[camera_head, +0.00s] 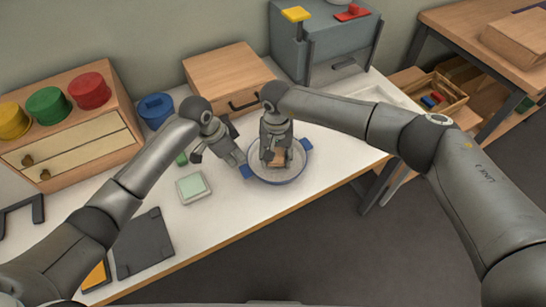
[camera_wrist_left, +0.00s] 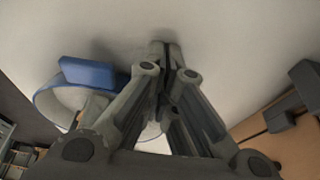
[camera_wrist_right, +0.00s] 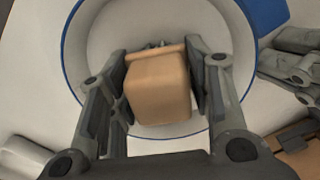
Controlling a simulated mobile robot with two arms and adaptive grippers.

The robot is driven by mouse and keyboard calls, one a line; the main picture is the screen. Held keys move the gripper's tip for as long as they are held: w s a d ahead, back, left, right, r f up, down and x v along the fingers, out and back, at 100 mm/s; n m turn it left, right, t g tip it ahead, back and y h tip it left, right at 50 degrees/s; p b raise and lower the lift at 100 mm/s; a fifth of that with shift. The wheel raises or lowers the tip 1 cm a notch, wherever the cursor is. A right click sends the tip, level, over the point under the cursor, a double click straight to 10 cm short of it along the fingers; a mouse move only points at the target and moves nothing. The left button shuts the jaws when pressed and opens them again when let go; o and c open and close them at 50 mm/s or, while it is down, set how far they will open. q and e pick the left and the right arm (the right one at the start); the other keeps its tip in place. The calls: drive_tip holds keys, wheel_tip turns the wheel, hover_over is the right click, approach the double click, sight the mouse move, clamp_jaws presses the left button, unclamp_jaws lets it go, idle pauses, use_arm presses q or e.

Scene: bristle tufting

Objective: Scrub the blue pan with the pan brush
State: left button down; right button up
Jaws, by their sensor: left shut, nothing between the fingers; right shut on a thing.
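The blue pan (camera_head: 290,178) is a round pan with a pale inside, a blue rim and blue handles, standing on the white table. My right gripper (camera_head: 275,158) is over the pan, shut on the pan brush (camera_head: 281,157). In the right wrist view the brush (camera_wrist_right: 158,88) shows as a tan wooden block between the fingers, inside the pan's rim (camera_wrist_right: 72,48); dark bristles peek out beyond it. My left gripper (camera_head: 238,162) is shut and empty beside the pan's left handle. In the left wrist view a blue handle (camera_wrist_left: 87,73) shows left of the closed fingers (camera_wrist_left: 165,50).
A pale green square block (camera_head: 193,187) sits left of the pan. A wooden box (camera_head: 225,75) and a blue pot (camera_head: 156,110) stand behind. A drawer unit with coloured lids (camera_head: 75,140) is at left. A dark flat board (camera_head: 143,243) lies at front left.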

drive_tip(key=shift+w+d, duration=0.3)
drive_tip(key=shift+d, duration=0.2)
drive_tip(key=shift+w+d, duration=0.3)
drive_tip(key=shift+d, duration=0.2)
drive_tip(key=shift+r, duration=3.5)
use_arm(q)
drive_tip(key=shift+r, duration=3)
